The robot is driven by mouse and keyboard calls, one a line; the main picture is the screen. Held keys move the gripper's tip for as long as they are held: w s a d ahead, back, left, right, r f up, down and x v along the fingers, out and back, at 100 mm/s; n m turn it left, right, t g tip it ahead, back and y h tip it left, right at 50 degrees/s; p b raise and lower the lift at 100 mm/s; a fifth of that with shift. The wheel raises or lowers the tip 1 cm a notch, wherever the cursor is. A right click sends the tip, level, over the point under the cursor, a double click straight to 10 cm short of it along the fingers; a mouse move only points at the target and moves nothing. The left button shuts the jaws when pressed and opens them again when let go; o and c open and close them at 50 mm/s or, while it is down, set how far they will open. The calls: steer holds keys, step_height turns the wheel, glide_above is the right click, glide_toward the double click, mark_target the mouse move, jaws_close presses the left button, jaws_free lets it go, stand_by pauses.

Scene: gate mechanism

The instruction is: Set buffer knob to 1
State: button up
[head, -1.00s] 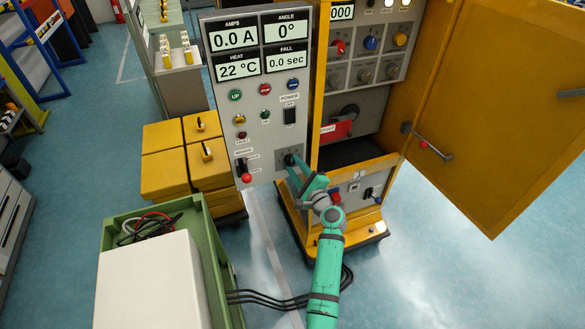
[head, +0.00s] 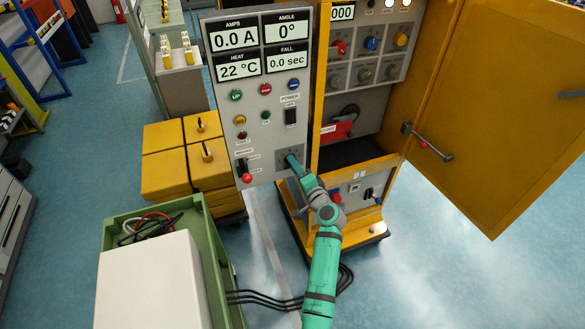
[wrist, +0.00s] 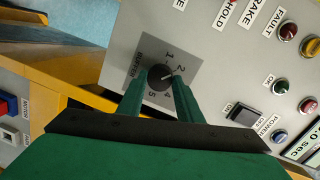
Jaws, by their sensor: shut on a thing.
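The buffer knob (wrist: 159,77) is a round black knob on a grey plate marked BUFFER, with a scale from 1 to 5. Its pale pointer mark seems to face the 2, though it is small. My gripper (wrist: 157,88) has its two green fingers on either side of the knob and is shut on it. In the head view my gripper (head: 291,160) reaches the lower right of the grey control panel (head: 262,150) and hides the knob.
A red-tipped brake lever (head: 246,177) is left of my gripper on the same panel. The yellow cabinet (head: 318,110) stands right of it with its door (head: 490,110) open. A green cart (head: 222,255) with a white box is at front left.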

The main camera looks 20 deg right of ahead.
steer(key=n, duration=0.5)
steer(key=a+n+h, duration=0.1)
steer(key=n, duration=0.1)
steer(key=shift+w+f+n, duration=0.15)
steer(key=shift+w+n, duration=0.1)
steer(key=shift+n, duration=0.05)
steer(key=shift+s+d, duration=0.15)
steer(key=shift+d, duration=0.05)
stand_by(0.3)
steer(key=o, duration=1)
steer(key=shift+s+d, duration=0.1)
steer(key=shift+o, duration=0.2)
steer(key=s+r, duration=0.1)
steer(key=s, duration=0.9)
steer(key=shift+s+d+r, duration=0.15)
steer(key=shift+s+d, duration=0.05)
steer(key=shift+s, duration=0.15)
